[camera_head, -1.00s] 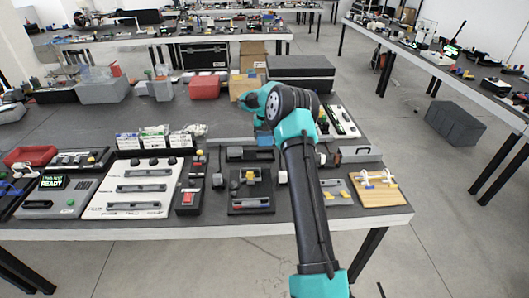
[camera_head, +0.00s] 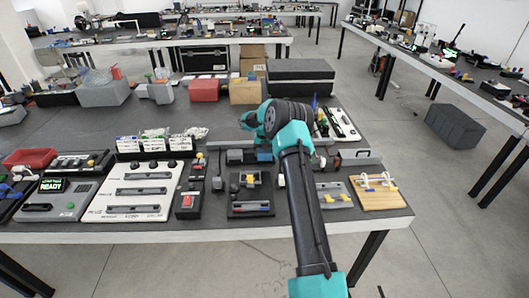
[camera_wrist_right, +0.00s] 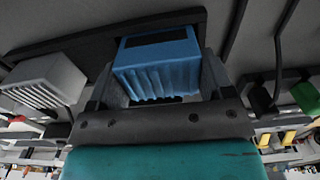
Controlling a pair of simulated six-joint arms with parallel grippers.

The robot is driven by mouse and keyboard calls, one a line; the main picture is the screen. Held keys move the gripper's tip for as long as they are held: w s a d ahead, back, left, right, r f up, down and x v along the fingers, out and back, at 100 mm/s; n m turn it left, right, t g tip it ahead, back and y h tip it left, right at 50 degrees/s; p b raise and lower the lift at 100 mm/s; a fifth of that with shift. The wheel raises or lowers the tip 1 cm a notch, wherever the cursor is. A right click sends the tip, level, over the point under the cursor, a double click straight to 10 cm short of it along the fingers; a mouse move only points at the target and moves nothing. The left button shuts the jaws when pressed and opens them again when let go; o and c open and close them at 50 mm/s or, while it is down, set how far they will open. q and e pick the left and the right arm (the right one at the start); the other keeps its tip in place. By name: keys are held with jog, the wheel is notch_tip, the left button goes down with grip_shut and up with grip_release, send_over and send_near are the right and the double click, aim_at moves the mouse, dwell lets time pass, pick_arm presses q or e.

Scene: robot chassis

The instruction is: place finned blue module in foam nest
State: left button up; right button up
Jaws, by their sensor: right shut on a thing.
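The finned blue module (camera_head: 264,155) shows just below my right gripper (camera_head: 262,146) in the head view. In the right wrist view the blue module (camera_wrist_right: 157,62) sits between the two fingers of my right gripper (camera_wrist_right: 160,85), its ribs towards the camera. The gripper is shut on it. Behind the module in that view is a long dark slab (camera_wrist_right: 60,47), which looks like the foam nest. In the head view a dark strip (camera_head: 226,147) lies beside the module. I cannot tell whether the module is inside a pocket or just above it. My left gripper is not in view.
A grey finned block (camera_wrist_right: 45,80) is left of the module in the right wrist view. A black fixture with yellow parts (camera_head: 250,190), a red-button box (camera_head: 188,201) and a white panel (camera_head: 133,190) stand nearer the front. Bare tabletop (camera_head: 200,118) lies further back.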

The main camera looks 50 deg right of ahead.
jog(key=shift+f, duration=0.1)
jog(key=o, duration=1.1)
jog(key=shift+c, duration=0.2)
notch_tip(320, 180, up, 12)
dwell(0.4)
